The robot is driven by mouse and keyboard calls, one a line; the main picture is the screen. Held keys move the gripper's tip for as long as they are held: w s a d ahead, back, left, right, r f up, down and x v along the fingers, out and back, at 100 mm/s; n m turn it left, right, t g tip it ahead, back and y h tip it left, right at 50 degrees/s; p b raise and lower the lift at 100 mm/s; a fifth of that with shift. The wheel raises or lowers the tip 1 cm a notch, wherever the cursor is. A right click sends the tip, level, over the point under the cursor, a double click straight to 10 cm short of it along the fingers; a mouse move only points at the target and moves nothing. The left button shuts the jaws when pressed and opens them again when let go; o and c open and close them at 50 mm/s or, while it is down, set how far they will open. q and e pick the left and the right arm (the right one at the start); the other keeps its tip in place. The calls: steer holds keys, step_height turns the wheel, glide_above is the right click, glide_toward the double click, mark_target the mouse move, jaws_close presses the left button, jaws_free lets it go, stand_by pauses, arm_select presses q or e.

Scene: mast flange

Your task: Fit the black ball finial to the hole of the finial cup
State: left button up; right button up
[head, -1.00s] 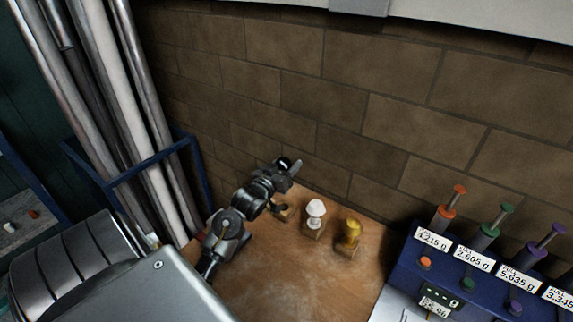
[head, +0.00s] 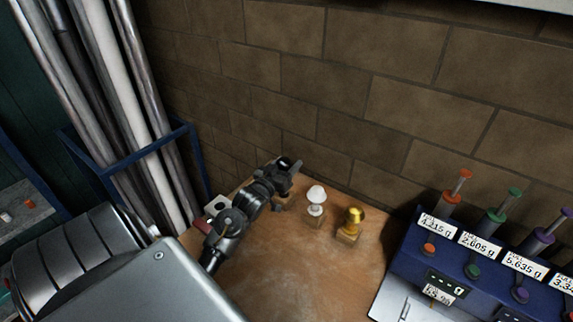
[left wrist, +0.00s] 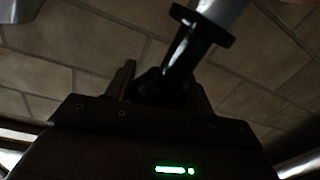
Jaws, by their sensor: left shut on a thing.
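My left gripper (head: 288,172) is at the back of the wooden bench, close to the brick wall. It is shut on the black ball finial (left wrist: 190,48). In the left wrist view its dark stem and wide collar slant up from between the fingers, and a silver cylindrical part continues past the collar. The ball end is dark and mostly hidden between the fingers. In the head view, black on black, the finial is hard to tell from the gripper. I cannot make out the finial cup for certain in either view. My right gripper is not in view.
A white finial (head: 316,194) and a gold finial (head: 352,219) stand on small wooden blocks right of my gripper. A blue rack (head: 455,270) with coloured handles and weight labels is at the right. Pipes (head: 140,110) stand at the left. The bench front (head: 290,270) is clear.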

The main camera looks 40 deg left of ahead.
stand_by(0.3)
arm_select(q)
steer(key=shift+p, duration=0.3)
stand_by(0.6)
steer(key=shift+r, duration=0.1)
steer(key=shift+p, duration=0.5)
stand_by(0.4)
steer(key=shift+f+b, duration=0.65)
steer(key=shift+f, duration=0.4)
steer(key=shift+f+b, duration=1.1)
steer(key=shift+f, duration=0.55)
steer(key=o, duration=1.1)
steer(key=shift+o, duration=0.2)
